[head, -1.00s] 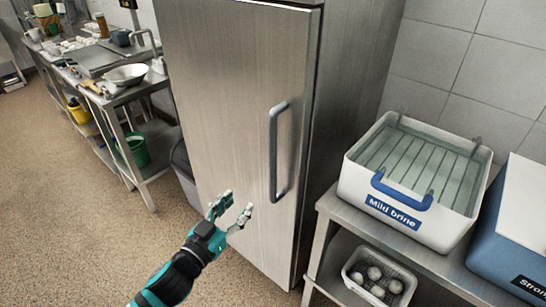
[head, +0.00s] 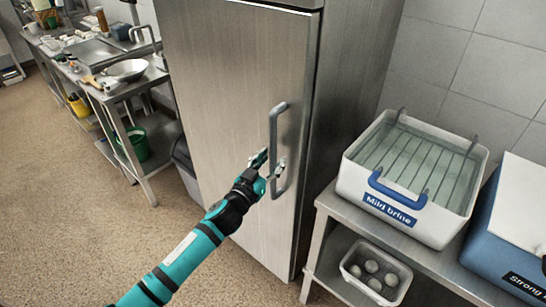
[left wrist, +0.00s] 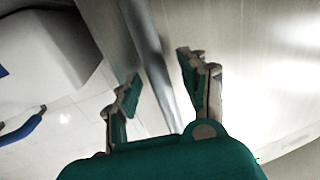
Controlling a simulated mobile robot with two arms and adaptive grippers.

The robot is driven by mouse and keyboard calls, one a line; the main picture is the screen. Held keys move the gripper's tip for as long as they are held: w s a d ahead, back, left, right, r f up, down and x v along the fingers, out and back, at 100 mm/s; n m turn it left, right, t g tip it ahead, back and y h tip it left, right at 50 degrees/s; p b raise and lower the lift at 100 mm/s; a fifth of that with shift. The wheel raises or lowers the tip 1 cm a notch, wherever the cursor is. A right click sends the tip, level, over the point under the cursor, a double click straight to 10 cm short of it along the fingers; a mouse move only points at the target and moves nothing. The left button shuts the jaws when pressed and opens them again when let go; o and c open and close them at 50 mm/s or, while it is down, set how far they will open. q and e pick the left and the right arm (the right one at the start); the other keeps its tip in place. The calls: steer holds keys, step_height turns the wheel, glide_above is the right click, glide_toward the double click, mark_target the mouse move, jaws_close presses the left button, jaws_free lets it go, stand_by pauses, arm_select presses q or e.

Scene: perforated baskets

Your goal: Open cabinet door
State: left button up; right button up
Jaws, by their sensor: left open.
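The cabinet is a tall steel unit with a brushed metal door (head: 225,100), which is shut. A grey vertical bar handle (head: 273,125) sits near the door's right edge. My left gripper (head: 269,165) is at the lower part of the handle, its fingers apart. In the left wrist view the handle (left wrist: 155,65) runs between the two open fingertips (left wrist: 160,75), and I see no clear contact with either one. My right gripper is not in view.
Right of the cabinet a steel table (head: 330,205) holds a white "Mild brine" tub (head: 360,185) and a blue "Strong" tub (head: 485,250). A small basket (head: 345,270) is on its lower shelf. Open floor (head: 80,230) lies left, before a workbench (head: 150,85).

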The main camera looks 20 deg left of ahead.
arm_select(q)
steer(key=shift+w+d, duration=0.2)
steer(key=shift+w, duration=0.4)
jaws_close()
stand_by(0.4)
